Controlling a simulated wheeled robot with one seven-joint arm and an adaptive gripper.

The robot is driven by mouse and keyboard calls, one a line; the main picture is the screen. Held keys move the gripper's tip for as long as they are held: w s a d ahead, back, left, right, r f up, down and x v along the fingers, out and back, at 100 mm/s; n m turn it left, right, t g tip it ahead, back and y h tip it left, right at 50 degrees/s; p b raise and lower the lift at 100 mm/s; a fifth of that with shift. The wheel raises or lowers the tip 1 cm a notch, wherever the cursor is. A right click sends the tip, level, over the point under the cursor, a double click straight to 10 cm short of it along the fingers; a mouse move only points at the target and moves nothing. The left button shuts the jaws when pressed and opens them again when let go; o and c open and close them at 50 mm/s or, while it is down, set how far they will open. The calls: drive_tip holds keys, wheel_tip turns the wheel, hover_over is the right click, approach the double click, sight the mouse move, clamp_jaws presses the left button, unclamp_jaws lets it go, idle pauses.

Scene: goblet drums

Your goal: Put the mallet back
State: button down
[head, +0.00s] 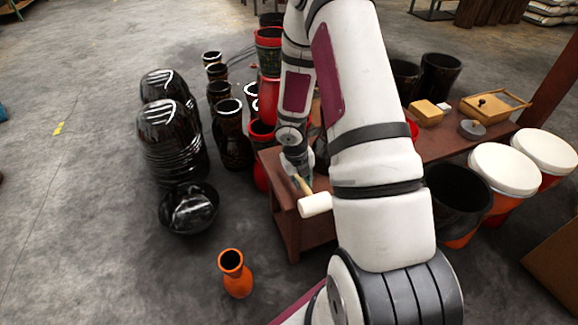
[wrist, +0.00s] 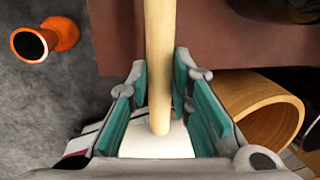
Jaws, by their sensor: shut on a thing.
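The mallet's white head (head: 316,204) shows in the head view over the left end of the brown table, with its pale wooden handle (head: 303,186) running up into my gripper (head: 297,172). In the wrist view my gripper (wrist: 161,68) has its teal pads on both sides of the handle (wrist: 159,40), shut on it. The white head (wrist: 155,146) lies at the bottom of that view, partly hidden by the gripper. I cannot tell whether the mallet touches the table (head: 285,192).
A wooden box (head: 427,112) and a tray (head: 490,106) stand on the table's right part. Black drums (head: 170,140) and a bowl (head: 188,207) stand left. An orange goblet drum (head: 235,276) stands in front on open floor. White-topped buckets (head: 503,165) stand right. My arm hides the table's middle.

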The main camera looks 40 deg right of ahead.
drive_tip(key=w+d, duration=0.1)
drive_tip(key=w, duration=0.2)
drive_tip(key=w+d+b, duration=0.1)
drive_tip(key=w, duration=0.2)
drive_tip(key=w+f, duration=0.1)
drive_tip(key=w, duration=0.3)
drive_tip(key=shift+d, duration=0.4)
drive_tip(key=b+x, duration=0.2)
drive_tip(key=x, duration=0.1)
drive_tip(key=shift+a+f, duration=0.25)
drive_tip(key=shift+f, duration=0.15)
drive_tip(key=shift+r, duration=0.1)
drive_tip(key=c, duration=1.4)
unclamp_jaws()
drive_tip(key=shift+c, duration=0.2)
